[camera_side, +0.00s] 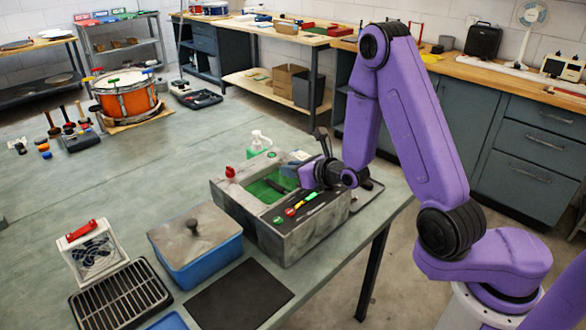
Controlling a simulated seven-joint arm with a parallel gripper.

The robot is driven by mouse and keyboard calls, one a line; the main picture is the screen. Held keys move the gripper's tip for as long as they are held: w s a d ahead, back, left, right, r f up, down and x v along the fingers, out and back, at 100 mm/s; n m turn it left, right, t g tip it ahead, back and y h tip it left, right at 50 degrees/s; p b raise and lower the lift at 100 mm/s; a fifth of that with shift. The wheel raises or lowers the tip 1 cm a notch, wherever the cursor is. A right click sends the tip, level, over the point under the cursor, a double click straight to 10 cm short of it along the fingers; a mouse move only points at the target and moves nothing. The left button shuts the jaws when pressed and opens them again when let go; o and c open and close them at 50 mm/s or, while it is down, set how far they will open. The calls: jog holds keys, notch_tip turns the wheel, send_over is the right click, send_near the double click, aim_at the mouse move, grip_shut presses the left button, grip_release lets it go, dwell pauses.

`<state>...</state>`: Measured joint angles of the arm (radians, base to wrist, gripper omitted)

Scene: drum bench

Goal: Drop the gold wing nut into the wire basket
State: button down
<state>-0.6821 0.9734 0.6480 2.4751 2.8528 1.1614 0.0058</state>
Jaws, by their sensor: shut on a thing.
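My gripper (297,182) is low over the right part of a grey basin (297,242) with a green inside. It is small and partly hidden by my purple wrist. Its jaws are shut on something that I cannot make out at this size. I cannot pick out the gold wing nut anywhere in this view. I cannot clearly make out a wire basket either; the basin's green interior (262,190) is partly covered by my wrist and a dark shape.
A blue bin with a grey lid (196,232), a black slotted rack (120,298), a red-handled white unit (90,250) and a dark mat (238,296) lie left and in front. A green-white bottle (259,142) stands behind the basin. The table's middle left is clear.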

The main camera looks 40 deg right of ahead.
jog(key=c, duration=1)
grip_release()
jog(key=shift+v, duration=3.8)
